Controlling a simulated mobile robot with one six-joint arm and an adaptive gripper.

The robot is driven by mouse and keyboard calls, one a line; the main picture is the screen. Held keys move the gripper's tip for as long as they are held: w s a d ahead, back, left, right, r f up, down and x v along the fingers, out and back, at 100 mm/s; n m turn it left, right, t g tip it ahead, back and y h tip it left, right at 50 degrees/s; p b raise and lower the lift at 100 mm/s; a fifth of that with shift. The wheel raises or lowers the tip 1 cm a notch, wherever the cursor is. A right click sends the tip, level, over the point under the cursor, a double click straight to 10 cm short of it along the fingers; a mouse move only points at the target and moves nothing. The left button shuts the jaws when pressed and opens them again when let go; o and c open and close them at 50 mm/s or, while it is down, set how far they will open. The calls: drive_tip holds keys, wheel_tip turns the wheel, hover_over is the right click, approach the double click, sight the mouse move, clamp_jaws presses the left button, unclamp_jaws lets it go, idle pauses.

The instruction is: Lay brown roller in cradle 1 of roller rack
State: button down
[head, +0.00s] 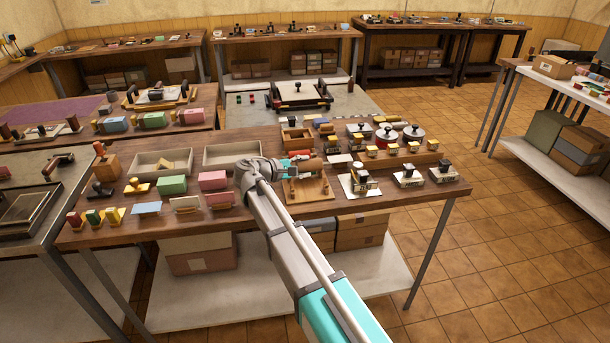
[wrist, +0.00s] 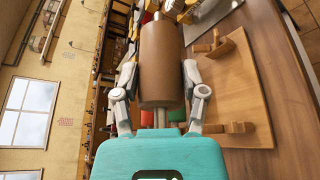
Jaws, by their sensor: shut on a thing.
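The brown roller (head: 309,165) is held in my gripper (head: 290,167) above the worktable. In the wrist view the brown roller (wrist: 161,62) fills the space between the two fingers of my gripper (wrist: 160,85), which is shut on it. The roller rack (head: 308,190) is a light wooden board with small wooden supports, flat on the table just below the roller. In the wrist view the rack (wrist: 245,90) lies to the right of the roller, apart from it. Which support is cradle 1 cannot be told. My arm covers the rack's left side in the head view.
Stamps (head: 358,180) on pale blocks stand right of the rack. A pink block (head: 213,180) and a grey tray (head: 232,155) lie to the left. A small wooden box (head: 296,138) stands behind the roller.

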drive_tip(key=shift+d+f, duration=0.1)
drive_tip(key=shift+f, duration=0.15)
idle(0.4)
drive_tip(key=shift+f+b, duration=3.55)
drive_tip(key=shift+b, duration=0.15)
drive_tip(key=shift+c, duration=0.4)
unclamp_jaws()
drive_tip(key=shift+r, duration=0.15)
